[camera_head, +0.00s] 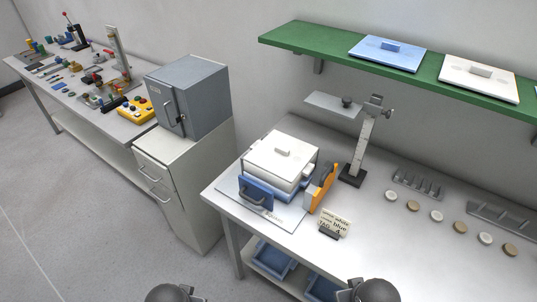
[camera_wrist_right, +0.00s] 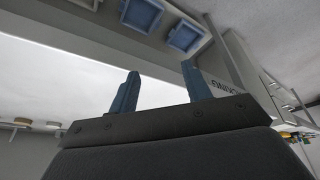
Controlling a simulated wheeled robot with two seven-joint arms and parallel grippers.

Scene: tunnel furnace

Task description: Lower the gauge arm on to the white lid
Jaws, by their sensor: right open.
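The gauge stand has a ruled upright post (camera_head: 363,143) on a dark base (camera_head: 352,175). Its flat grey gauge arm (camera_head: 328,102) reaches left from near the post's top, with a dark knob on it. The arm is raised, clear above the table. A white lid (camera_head: 268,159) with a small handle sits on the box furnace at the left of the table, below and left of the arm. My right gripper (camera_wrist_right: 160,70) is open and empty in the right wrist view, apart from the gauge and lid. My left gripper is not in view.
A blue plate (camera_head: 374,55) and another white lid (camera_head: 495,88) lie on the green shelf (camera_head: 300,38). Several discs and racks lie right; the table's front is clear.

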